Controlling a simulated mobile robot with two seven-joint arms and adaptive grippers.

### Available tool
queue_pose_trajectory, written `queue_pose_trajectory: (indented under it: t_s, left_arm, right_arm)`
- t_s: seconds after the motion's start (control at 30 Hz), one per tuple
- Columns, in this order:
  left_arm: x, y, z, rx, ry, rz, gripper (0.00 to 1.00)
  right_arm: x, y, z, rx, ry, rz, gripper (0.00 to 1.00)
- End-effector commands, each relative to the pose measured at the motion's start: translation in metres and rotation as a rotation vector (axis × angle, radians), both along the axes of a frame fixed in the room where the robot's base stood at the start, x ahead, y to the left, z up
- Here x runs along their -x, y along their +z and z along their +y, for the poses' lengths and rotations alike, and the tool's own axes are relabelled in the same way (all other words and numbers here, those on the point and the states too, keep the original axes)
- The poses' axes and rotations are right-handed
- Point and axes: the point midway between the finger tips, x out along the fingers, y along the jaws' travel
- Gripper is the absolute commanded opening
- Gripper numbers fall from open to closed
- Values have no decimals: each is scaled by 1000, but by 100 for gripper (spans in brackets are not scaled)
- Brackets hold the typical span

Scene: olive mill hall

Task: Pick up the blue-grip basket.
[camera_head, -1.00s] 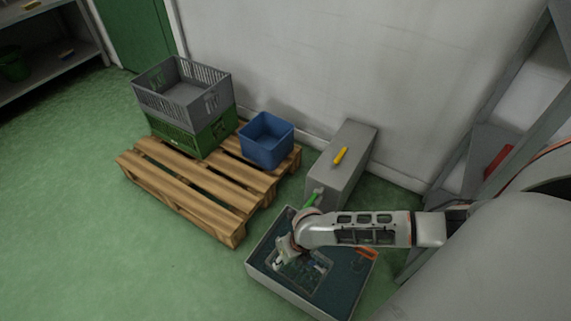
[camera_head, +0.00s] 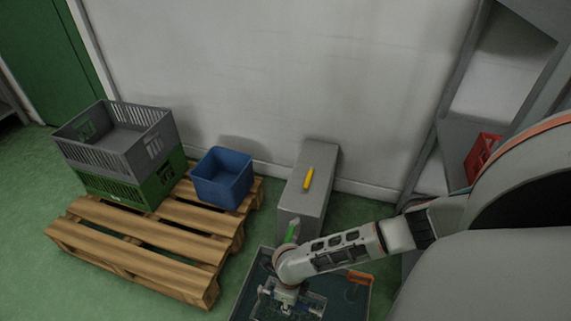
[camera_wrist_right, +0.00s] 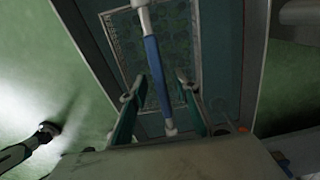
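The blue-grip basket is a wire-mesh basket (camera_wrist_right: 180,35) with an upright handle carrying a blue grip (camera_wrist_right: 157,75). It sits inside a grey-walled tub (camera_wrist_right: 252,60) with a dark teal inside; the tub also shows at the bottom of the head view (camera_head: 343,301). My right gripper (camera_wrist_right: 156,88) is open, one finger on each side of the blue grip. I cannot tell whether either finger touches it. In the head view my right gripper (camera_head: 285,295) is over the basket and hides part of it.
Behind the tub stands a grey cabinet (camera_head: 296,203) with a yellow handle (camera_head: 308,179). A green grip (camera_head: 291,232) and an orange one (camera_head: 358,277) show by the tub. At left, a wooden pallet (camera_head: 135,255) bears a blue bin (camera_head: 222,185) and stacked crates (camera_head: 115,160).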

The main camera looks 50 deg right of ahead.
Motion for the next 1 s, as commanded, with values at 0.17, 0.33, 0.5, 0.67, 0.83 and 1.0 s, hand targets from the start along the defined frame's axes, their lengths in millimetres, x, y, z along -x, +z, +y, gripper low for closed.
queue_pose_trajectory:
  t_s: [0.17,0.33,0.5,0.67,0.83,1.0]
  left_arm:
    - [1,-1,-4,47,18,13,40]
    - [1,1,-4,46,17,9,40]
    - [1,1,-4,45,17,8,40]
    - [1,1,-4,44,17,9,40]
    - [0,2,-4,42,16,6,40]
    - [-5,10,-1,4,2,-21,40]
  right_arm:
    - [-1,-8,0,0,-1,-3,31]
    - [-3,-6,0,0,-1,-6,31]
    - [-3,-7,0,0,-1,-5,0]
    - [-3,-6,0,-1,-1,-6,0]
    - [-4,-5,0,0,-1,-7,0]
    - [-8,12,0,-1,-1,-13,0]
